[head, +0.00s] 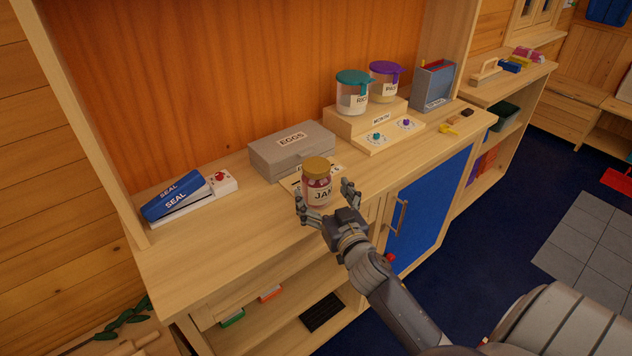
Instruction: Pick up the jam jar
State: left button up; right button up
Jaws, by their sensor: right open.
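The jam jar (317,186) has a golden lid, red contents and a pale label reading JAM. It stands upright near the front of the wooden counter, before the grey egg box. My right gripper (328,199) is open, with one finger at the jar's left side and the other at its right side. The jar is between the fingers. I cannot tell whether either finger touches it. The left gripper does not show.
The grey EGGS box (291,150) is just behind the jar, with a partly hidden label by it. A blue SEAL device (175,196) lies at left. Two lidded jars, teal (352,92) and purple (384,82), stand on a wooden stand (366,126). Counter between SEAL and jar is clear.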

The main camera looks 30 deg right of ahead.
jog(key=p+x, duration=0.1)
jog(key=x, duration=0.3)
jog(key=shift+w+d+f, duration=0.15)
jog(key=shift+w+d, duration=0.1)
jog(key=shift+w, duration=0.35)
jog(key=shift+s, duration=0.1)
jog(key=shift+c, duration=0.8)
jog(key=c, duration=1.4)
jog(key=shift+c, duration=0.6)
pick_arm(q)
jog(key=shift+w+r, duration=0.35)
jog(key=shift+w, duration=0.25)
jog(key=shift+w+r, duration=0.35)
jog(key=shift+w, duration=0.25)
